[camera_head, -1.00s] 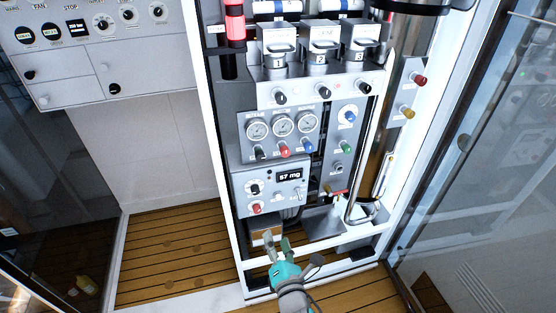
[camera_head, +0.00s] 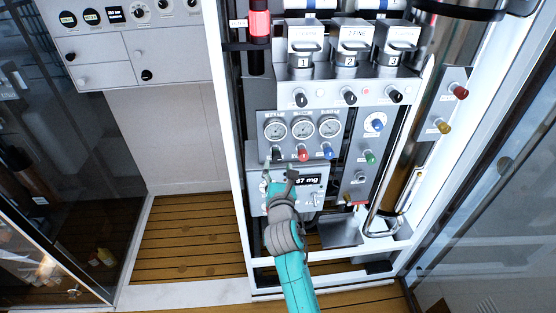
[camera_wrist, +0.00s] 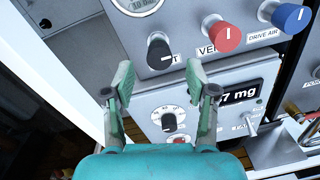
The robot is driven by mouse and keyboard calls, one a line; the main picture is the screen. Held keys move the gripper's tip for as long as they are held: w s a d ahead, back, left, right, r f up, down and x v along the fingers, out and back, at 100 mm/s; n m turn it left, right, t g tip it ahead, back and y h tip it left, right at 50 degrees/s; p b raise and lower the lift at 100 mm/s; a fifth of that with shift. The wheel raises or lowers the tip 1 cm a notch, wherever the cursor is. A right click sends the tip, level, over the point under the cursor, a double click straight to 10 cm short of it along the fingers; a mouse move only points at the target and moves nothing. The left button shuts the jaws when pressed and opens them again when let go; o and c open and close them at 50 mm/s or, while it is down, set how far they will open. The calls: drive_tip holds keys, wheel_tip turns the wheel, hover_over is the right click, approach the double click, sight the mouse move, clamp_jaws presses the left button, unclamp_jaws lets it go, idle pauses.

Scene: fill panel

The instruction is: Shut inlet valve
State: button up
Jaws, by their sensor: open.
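A black knob (camera_wrist: 159,52) with a white mark sits on the grey gauge panel in the wrist view, left of a red knob (camera_wrist: 220,32) and a blue knob (camera_wrist: 288,18). Its label is partly hidden; only its last letters show, so I cannot read it as inlet. In the head view the black knob (camera_head: 277,153) is under the left gauge. My gripper (camera_head: 280,173) is open and empty just below it. In the wrist view the open fingers (camera_wrist: 160,76) are either side of and below the knob, apart from it.
Below the knob, a box with a digital display (camera_head: 302,180) and a black dial (camera_wrist: 169,122) lies behind my gripper. Three gauges (camera_head: 303,129) are above. A green knob (camera_head: 369,157) is to the right. White frame posts (camera_head: 231,150) flank the panel.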

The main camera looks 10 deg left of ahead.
sight(277, 159)
drive_tip(key=shift+x, duration=2.2)
clamp_jaws()
